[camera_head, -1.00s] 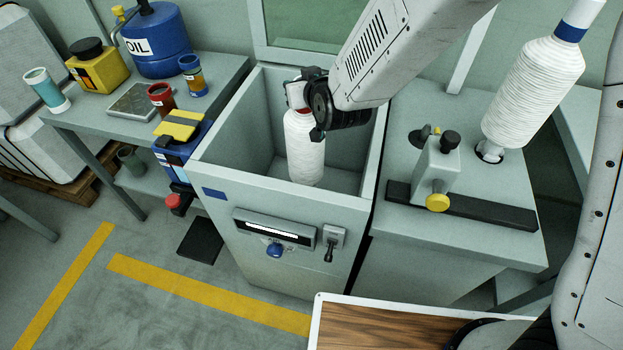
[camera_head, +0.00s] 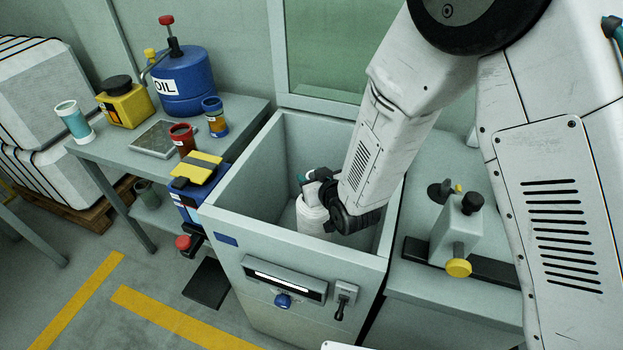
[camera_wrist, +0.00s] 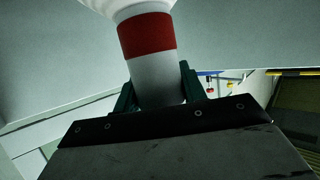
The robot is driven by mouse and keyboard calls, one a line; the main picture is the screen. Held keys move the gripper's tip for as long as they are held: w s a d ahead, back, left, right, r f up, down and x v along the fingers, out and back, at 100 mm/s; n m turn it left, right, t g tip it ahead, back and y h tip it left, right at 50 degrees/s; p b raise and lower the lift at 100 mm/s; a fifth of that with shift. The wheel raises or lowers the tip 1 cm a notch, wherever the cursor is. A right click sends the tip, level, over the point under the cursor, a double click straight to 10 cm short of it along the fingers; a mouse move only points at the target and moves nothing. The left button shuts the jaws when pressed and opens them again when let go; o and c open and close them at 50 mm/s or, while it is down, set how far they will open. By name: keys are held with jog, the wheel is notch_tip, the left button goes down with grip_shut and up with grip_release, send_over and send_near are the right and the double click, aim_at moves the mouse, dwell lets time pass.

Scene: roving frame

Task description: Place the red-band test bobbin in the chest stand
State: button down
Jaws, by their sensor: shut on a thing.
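The red-band test bobbin is a white wound spool with a red band (camera_wrist: 147,35) on its pale neck, seen close in the wrist view. In the head view its white body (camera_head: 312,216) is down inside the open-topped grey chest (camera_head: 225,226), below the rim. My gripper (camera_wrist: 157,90) is shut on the neck, one green finger on each side. In the head view my gripper (camera_head: 317,184) is inside the chest too, above the bobbin. The bobbin's lower end and any stand beneath it are hidden by the chest's front wall, so I cannot tell whether it touches the bottom.
The chest walls surround my gripper closely. A side table (camera_head: 112,152) at left holds a blue oil can (camera_head: 186,85), a yellow can (camera_head: 125,104) and several cups. A grey bench with a yellow-knobbed fixture (camera_head: 455,235) stands at right.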

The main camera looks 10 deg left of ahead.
jog(key=shift+a+f, duration=0.1)
jog(key=shift+f, duration=0.15)
jog(key=c, duration=0.8)
grip_release()
jog(key=shift+f, duration=0.15)
jog(key=v, duration=0.7)
jog(key=shift+s, duration=0.25)
jog(key=shift+d+r, duration=0.25)
